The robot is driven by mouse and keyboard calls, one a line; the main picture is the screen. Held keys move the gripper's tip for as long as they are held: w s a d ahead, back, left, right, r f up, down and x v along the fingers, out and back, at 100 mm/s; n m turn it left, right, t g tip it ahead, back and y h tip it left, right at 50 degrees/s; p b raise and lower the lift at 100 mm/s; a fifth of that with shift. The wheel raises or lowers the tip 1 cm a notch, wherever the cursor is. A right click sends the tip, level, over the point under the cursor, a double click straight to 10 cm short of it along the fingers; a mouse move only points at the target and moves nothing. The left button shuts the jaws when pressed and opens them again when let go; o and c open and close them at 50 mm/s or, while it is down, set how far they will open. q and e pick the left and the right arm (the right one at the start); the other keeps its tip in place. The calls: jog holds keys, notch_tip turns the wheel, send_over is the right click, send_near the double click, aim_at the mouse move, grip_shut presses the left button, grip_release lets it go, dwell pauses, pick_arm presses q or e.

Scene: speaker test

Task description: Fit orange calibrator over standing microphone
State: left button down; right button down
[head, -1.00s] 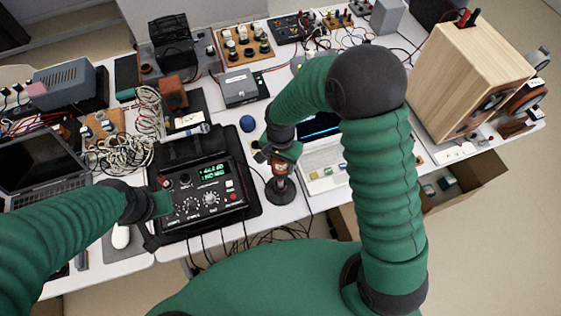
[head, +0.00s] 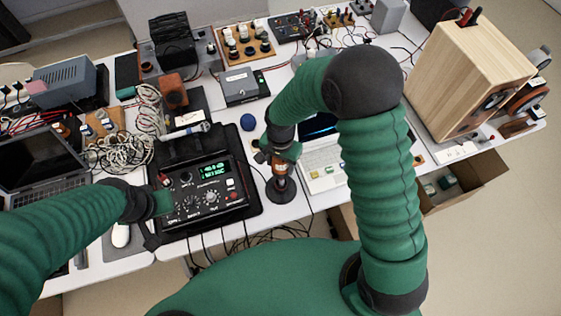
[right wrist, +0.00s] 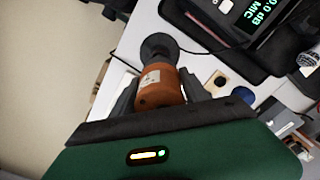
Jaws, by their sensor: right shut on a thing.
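The orange calibrator (head: 279,168) is a short cylinder with a pale label. In the right wrist view the calibrator (right wrist: 160,88) sits between the two dark fingers of my right gripper (right wrist: 162,92), which is shut on it. The standing microphone's round dark base (head: 281,191) is on the white table directly below the calibrator. In the right wrist view the base (right wrist: 158,46) shows just past the calibrator's end. The microphone's upper part is hidden, so I cannot tell how far the calibrator covers it. My left gripper (head: 158,212) is at the black meter's left edge; its jaw opening is unclear.
The black meter box (head: 205,190) with a lit green display stands left of the microphone. A blue ball (head: 248,122) lies behind it. A white laptop (head: 325,165) is close on the right. Cables hang over the table's front edge. A wooden speaker (head: 470,75) stands far right.

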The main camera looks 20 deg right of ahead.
jog(key=shift+c, duration=2.3)
grip_release()
jog(key=shift+w+r, duration=0.1)
jog(key=shift+r, duration=0.35)
notch_tip(320, 180, up, 16)
jog(key=b, duration=0.1)
jog(key=s+d+f+n+t+b, duration=0.1)
jog(key=s+d+f+n+t, duration=0.1)
jog(key=s+d+f+n, duration=0.5)
jog(key=s+n, duration=0.1)
jog(key=s, duration=0.1)
jog(key=shift+s+d+f+n+t, duration=0.15)
jog(key=shift+s+f+n+t, duration=0.15)
jog(key=shift+f, duration=0.1)
